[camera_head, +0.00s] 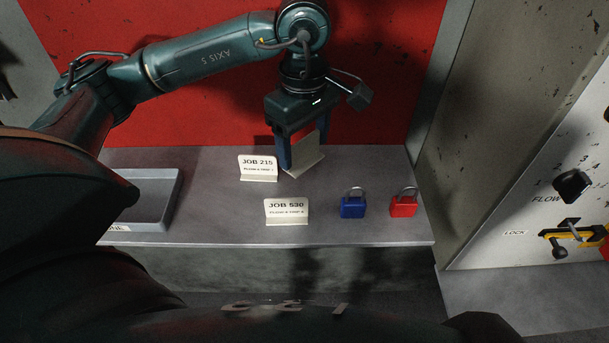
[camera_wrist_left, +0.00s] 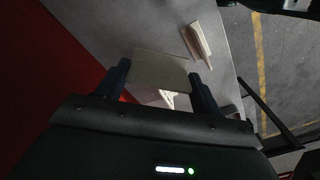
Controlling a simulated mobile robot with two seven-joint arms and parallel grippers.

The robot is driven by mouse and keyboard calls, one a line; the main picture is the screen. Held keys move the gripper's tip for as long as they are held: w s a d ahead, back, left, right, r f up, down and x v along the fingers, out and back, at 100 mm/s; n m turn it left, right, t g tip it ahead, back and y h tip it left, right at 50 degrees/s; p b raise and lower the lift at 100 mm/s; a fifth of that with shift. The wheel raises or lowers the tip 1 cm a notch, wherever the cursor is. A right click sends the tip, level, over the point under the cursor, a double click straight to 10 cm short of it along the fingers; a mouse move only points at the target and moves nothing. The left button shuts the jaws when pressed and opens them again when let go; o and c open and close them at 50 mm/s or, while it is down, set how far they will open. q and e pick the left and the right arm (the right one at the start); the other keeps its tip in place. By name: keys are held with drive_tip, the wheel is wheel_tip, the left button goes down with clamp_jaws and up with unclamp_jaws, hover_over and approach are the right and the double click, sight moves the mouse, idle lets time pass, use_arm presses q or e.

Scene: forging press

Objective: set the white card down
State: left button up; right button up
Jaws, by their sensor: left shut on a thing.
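My left gripper (camera_head: 304,158) is shut on a white card (camera_head: 308,153), pointing down over the grey shelf (camera_head: 220,220). The card looks upright, with its lower flap close to the shelf at the back; I cannot tell whether it touches. Its printed face is not visible. In the left wrist view the card (camera_wrist_left: 160,72) spans the gap between the two fingers (camera_wrist_left: 162,85). Two other white cards stand on the shelf: "JOB 215" (camera_head: 258,168) just left of the gripper and "JOB 530" (camera_head: 286,211) nearer the front. My right gripper is not in view.
A blue padlock (camera_head: 352,205) and a red padlock (camera_head: 403,205) stand on the shelf's right part. A grey tray (camera_head: 176,195) is at the left, partly hidden by my arm. A red wall (camera_head: 380,90) rises behind. A panel with a knob (camera_head: 573,185) is at right.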

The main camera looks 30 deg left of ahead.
sight(304, 162)
use_arm(q)
wheel_tip(304, 162, down, 4)
drive_tip(key=shift+r, duration=0.25)
wheel_tip(304, 162, down, 4)
drive_tip(key=shift+r+p, duration=0.15)
drive_tip(key=shift+p, duration=0.4)
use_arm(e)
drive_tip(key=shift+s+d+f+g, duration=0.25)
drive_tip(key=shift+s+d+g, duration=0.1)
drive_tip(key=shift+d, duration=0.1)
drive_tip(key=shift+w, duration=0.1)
use_arm(q)
drive_tip(key=shift+f+b, duration=0.3)
drive_tip(key=shift+b, duration=0.05)
drive_tip(key=o, duration=0.6)
drive_tip(key=shift+r, duration=0.1)
drive_tip(key=shift+c, duration=0.2)
drive_tip(key=o, duration=0.4)
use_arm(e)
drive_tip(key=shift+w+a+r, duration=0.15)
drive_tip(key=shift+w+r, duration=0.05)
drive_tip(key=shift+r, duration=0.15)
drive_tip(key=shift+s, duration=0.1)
